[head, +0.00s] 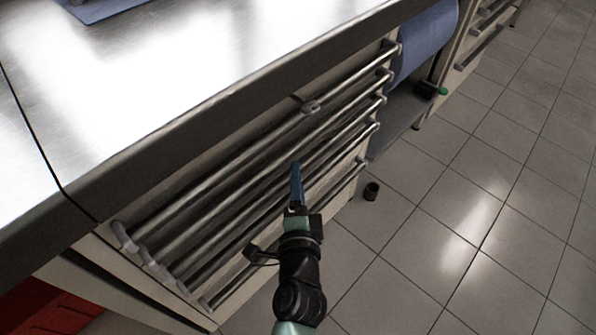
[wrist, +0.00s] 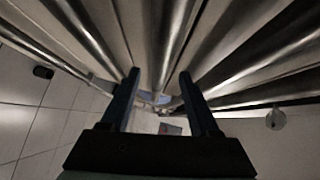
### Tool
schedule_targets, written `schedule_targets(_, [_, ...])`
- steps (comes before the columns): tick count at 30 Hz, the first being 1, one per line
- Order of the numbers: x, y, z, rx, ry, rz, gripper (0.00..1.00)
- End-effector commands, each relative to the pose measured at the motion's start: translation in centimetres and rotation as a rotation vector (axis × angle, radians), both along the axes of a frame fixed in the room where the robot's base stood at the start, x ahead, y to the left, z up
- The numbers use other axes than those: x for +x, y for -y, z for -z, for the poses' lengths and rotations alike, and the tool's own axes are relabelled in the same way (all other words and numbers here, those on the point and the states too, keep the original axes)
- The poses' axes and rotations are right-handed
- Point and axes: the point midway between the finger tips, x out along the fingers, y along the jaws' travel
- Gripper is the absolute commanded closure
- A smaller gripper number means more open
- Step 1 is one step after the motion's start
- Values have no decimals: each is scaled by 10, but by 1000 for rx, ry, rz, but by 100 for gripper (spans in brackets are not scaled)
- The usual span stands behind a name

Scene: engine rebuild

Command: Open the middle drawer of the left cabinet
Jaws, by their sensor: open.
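The cabinet (head: 112,232) under the metal worktop has a stack of drawers, each with a long metal bar handle (head: 215,180). The drawers look closed. My gripper (head: 296,168) is in front of the handles, around the middle of the stack. In the wrist view, my gripper (wrist: 158,77) has its two dark fingers apart. A shiny bar (wrist: 158,45) lies between the fingertips in that view, with more bars on either side. I cannot tell whether the fingers touch a bar or which drawer it belongs to.
The worktop (head: 150,60) overhangs the handles. A key-like piece (head: 310,106) sits near the top bar. A blue cloth or paper roll (head: 425,42) hangs at the right end. A small black object (head: 371,190) lies on the tiled floor (head: 450,220), which is mostly clear.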

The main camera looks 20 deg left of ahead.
Motion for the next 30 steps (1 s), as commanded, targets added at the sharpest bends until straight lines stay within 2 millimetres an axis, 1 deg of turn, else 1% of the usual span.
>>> schedule_targets(1, [8, -3, 0, -2, 3, -1, 38])
schedule_targets(3, [15, -6, 2, 0, 2, 0, 38])
schedule_targets(7, [23, -10, 3, 0, 1, 0, 38])
schedule_targets(18, [27, -12, 4, -1, 0, 0, 38])
schedule_targets(20, [26, -12, 4, -1, 0, 0, 49])
schedule_targets(21, [26, -12, 4, -1, 0, 0, 56])
schedule_targets(23, [26, -12, 4, -1, 0, 0, 67])
schedule_targets(24, [26, -12, 4, -1, 0, 0, 74])
schedule_targets(28, [26, -12, 4, -1, 0, 0, 98])
schedule_targets(29, [26, -12, 4, -1, 0, 0, 100])
schedule_targets(30, [26, -12, 4, -1, 0, 0, 100])
